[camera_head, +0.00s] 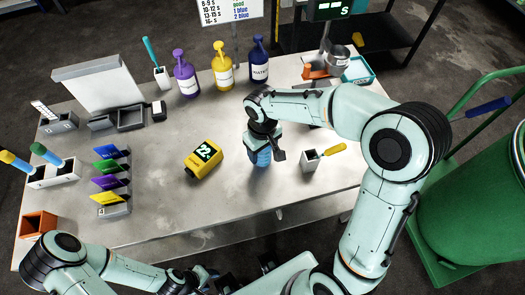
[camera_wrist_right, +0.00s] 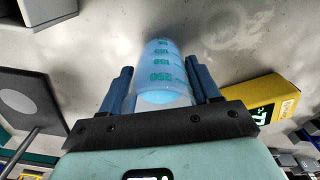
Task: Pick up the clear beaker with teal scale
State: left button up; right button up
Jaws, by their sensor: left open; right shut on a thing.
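The clear beaker with teal scale shows in the right wrist view (camera_wrist_right: 160,75), with teal numbers on its wall and blue contents inside. My right gripper (camera_wrist_right: 162,90) has a finger on either side of it and is shut on it. In the head view the beaker (camera_head: 261,157) is under my right gripper (camera_head: 262,138), over the middle of the table; whether it touches the table is hard to tell. My left gripper (camera_head: 205,273) is low at the table's front, partly cut off by the frame, open and away from the beaker.
A yellow timer-like device (camera_head: 203,158) stands left of the beaker and a grey holder with a yellow-handled tool (camera_head: 311,160) to its right. Purple (camera_head: 185,77), yellow (camera_head: 222,70) and blue (camera_head: 258,65) bottles stand at the back. The table's front middle is clear.

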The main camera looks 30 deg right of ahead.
pick_arm(q)
jog(key=w+r+p, duration=0.2)
jog(key=r, duration=0.1)
jog(key=shift+r, duration=0.15)
pick_arm(e)
notch_tip(320, 180, up, 18)
jog(key=shift+r, duration=0.25)
